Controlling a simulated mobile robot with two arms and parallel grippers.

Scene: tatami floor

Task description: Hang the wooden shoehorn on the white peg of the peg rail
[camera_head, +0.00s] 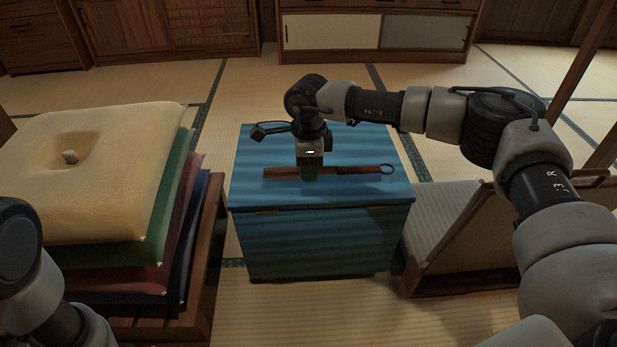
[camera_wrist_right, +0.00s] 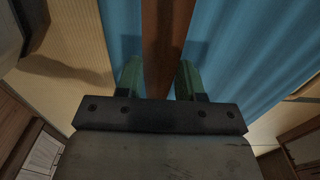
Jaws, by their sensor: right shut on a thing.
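The wooden shoehorn (camera_head: 345,170) is long and brown, with a ring at its right end. It lies roughly level, on or just above the top of the blue chest (camera_head: 300,240); I cannot tell whether it touches. My right gripper (camera_head: 312,172) points down onto the shoehorn left of its middle and is shut on it. In the right wrist view the shoehorn (camera_wrist_right: 165,45) runs between the two green fingertips (camera_wrist_right: 160,80). The left arm shows only in part at the lower left, and its gripper is out of view. No peg rail or white peg shows in either view.
A stack of cushions (camera_head: 95,170), cream on top, stands on a wooden base left of the chest. A low wooden seat with a pale ribbed surface (camera_head: 440,215) stands close on the right. Wooden cabinets (camera_head: 375,30) line the back. Tatami floor is clear behind the chest.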

